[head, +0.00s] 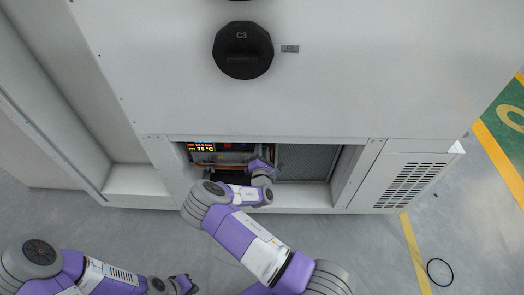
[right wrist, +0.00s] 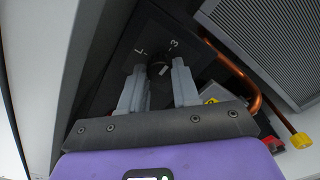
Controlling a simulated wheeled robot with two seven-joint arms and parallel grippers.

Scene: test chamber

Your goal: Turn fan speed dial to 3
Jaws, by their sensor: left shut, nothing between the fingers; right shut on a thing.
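The fan speed dial (right wrist: 159,67) is a small black knob on a dark panel (right wrist: 128,72) in the right wrist view. A white mark shows on it, but I cannot tell exactly where it points. A white 3 is printed above and to the right of the dial, and another white mark stands above left. My right gripper (right wrist: 158,80) is shut on the dial, one grey finger on each side. In the head view my right arm reaches into the cabinet opening, and the dial is hidden there. My left gripper (head: 186,284) is shut and empty at the bottom left.
The white cabinet (head: 340,90) has a big black C3 knob (head: 243,50) above the opening. A copper pipe (right wrist: 236,70) runs close right of my right fingers.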

